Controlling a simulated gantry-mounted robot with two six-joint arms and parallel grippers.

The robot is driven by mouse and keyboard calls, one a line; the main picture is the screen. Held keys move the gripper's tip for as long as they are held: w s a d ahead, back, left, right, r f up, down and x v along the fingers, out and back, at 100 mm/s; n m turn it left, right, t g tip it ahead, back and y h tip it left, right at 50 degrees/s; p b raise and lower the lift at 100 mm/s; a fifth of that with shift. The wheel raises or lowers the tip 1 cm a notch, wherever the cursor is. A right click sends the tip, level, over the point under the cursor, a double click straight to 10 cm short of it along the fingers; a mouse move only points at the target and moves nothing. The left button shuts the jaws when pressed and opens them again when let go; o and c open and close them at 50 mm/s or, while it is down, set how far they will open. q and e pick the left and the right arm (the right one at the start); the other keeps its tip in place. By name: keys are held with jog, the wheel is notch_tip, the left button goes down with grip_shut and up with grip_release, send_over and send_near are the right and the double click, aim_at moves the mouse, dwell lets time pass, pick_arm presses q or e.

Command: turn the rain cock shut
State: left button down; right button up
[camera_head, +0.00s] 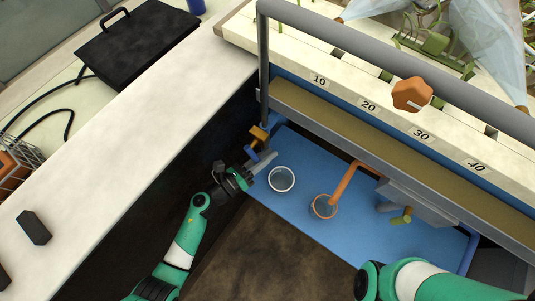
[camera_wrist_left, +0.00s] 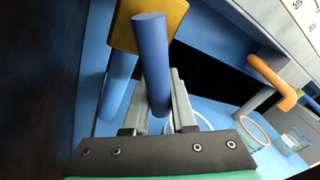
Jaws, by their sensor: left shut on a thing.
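A cock with a yellow-orange body (camera_head: 259,134) sits on a blue pipe at the left end of the blue tank; no label shows that it is the rain cock. In the left wrist view its body (camera_wrist_left: 125,36) is behind a round blue handle (camera_wrist_left: 151,60). My left gripper (camera_head: 255,163) is at this cock and shut on the blue handle, with a grey finger on either side of it in the wrist view. My right arm comes in at the lower right of the head view; its gripper is out of sight.
A clear cup (camera_head: 282,179) stands in the tank right of my left gripper. A yellow-green fitting (camera_head: 402,217) is farther right. An orange knob (camera_head: 411,95) sits by the numbered scale. A grey rail (camera_head: 390,66) crosses above.

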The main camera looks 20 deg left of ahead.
pick_arm(q)
jog(key=shift+w+a+f+m+g+y+p, duration=0.2)
jog(key=shift+a+m, duration=0.35)
jog(key=shift+m, duration=0.4)
jog(key=shift+w+a+f+m+g+y+p, duration=0.2)
jog(key=shift+a+m, duration=0.3)
jog(key=shift+m, duration=0.4)
jog(key=shift+s+a+f+m+g+y, duration=0.1)
jog(key=shift+a+f+m+y, duration=0.2)
jog(key=shift+a+m, duration=0.45)
jog(key=shift+w+d+m, duration=0.1)
jog(key=shift+d+m, duration=0.05)
jog(key=shift+m, duration=0.15)
jog(key=c, duration=0.7)
grip_release()
jog(key=shift+c, duration=0.2)
